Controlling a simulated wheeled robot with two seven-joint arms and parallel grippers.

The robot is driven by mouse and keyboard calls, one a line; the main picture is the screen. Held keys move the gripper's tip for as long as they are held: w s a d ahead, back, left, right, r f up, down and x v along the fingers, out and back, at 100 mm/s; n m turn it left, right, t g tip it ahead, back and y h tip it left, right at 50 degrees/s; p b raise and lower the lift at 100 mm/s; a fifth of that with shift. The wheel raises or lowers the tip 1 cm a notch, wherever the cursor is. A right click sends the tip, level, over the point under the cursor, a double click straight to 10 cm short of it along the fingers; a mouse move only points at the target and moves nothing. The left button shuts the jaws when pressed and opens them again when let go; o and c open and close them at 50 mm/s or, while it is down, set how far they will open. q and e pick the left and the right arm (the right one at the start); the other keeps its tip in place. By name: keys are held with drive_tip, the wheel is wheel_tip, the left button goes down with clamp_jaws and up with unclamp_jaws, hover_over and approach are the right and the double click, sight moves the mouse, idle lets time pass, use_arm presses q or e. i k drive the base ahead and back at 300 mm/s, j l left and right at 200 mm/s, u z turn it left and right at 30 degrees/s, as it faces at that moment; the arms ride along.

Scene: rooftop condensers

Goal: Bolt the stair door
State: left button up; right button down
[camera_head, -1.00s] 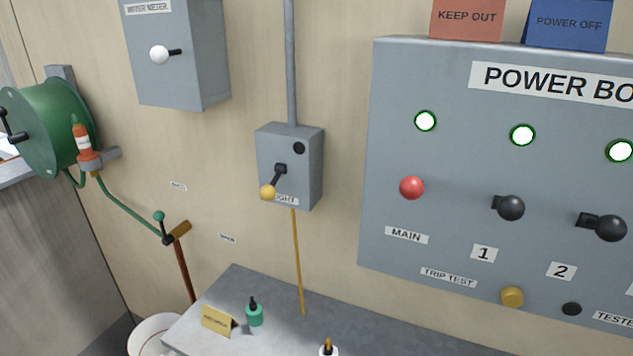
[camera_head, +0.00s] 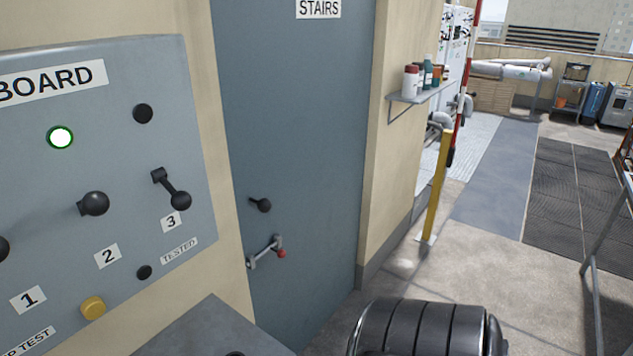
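The stair door (camera_head: 290,130) is a blue-grey door with a STAIRS sign (camera_head: 318,9) near its top. It stands in the middle-left of the head view and looks closed in its frame. A small dark knob (camera_head: 261,204) sits on its left side. Below the knob is a metal bolt (camera_head: 264,252) with a red-tipped handle (camera_head: 281,253), slanting up to the right. I cannot tell whether the bolt reaches into the frame. Neither of my grippers is in view. A dark ribbed part, probably mine, shows at the bottom centre.
The power board (camera_head: 100,170) with its levers is on the wall at left, above a grey bench top (camera_head: 215,330). A shelf (camera_head: 420,94) with bottles juts from the wall right of the door. A yellow post (camera_head: 437,190) stands beyond. Open floor (camera_head: 480,270) lies to the right.

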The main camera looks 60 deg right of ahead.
sight(281, 253)
drive_tip(key=z, duration=1.7)
